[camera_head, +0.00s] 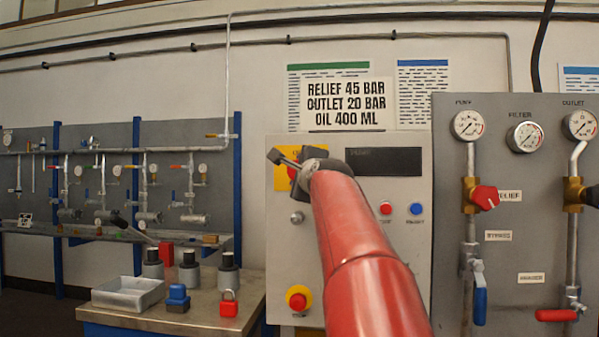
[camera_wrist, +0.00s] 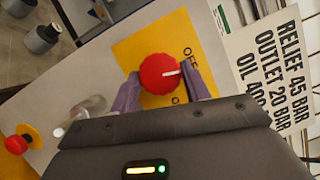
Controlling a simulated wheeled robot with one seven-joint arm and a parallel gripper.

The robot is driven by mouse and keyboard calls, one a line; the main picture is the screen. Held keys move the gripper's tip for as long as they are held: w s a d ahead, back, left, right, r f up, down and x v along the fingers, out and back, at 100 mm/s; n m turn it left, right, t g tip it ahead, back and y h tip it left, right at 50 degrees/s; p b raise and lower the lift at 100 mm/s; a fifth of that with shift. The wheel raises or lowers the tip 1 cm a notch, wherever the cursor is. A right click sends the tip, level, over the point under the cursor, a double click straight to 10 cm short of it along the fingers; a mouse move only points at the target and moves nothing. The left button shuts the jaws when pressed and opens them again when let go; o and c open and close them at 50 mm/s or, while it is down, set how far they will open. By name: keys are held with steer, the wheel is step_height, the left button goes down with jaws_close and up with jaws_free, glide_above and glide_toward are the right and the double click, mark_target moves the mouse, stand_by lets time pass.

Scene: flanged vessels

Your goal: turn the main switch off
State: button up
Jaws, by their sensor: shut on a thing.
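The main switch is a red round knob (camera_wrist: 160,73) on a yellow plate (camera_wrist: 125,48), seen in the wrist view. Its white pointer mark aims to the right in that view, between the "OFF" lettering and a second, partly hidden label starting with "O". My gripper (camera_wrist: 163,86) is shut on the knob, one finger on each side. In the head view the yellow plate (camera_head: 281,183) sits at the upper left of the grey control cabinet (camera_head: 285,240). My gripper (camera_head: 291,162) and red arm cover most of the switch there.
Below on the cabinet is a red emergency button on yellow (camera_head: 298,298); red (camera_head: 386,208) and blue (camera_head: 416,209) buttons lie right of my arm. A gauge panel (camera_head: 520,235) stands at right. A workbench (camera_head: 195,318) with a tray (camera_head: 128,293) and padlock (camera_head: 229,306) is lower left.

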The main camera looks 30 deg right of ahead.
steer(key=shift+r+n+g, duration=0.1)
steer(key=shift+n+g, duration=0.3)
steer(key=shift+n, duration=0.8)
steer(key=o, duration=1)
steer(key=shift+y, duration=0.3)
steer(key=s, duration=0.2)
steer(key=s+a+b, duration=0.1)
steer(key=s, duration=0.2)
steer(key=s+b, duration=0.1)
steer(key=s, duration=0.1)
steer(key=shift+s+a, duration=0.3)
steer(key=shift+a, duration=0.05)
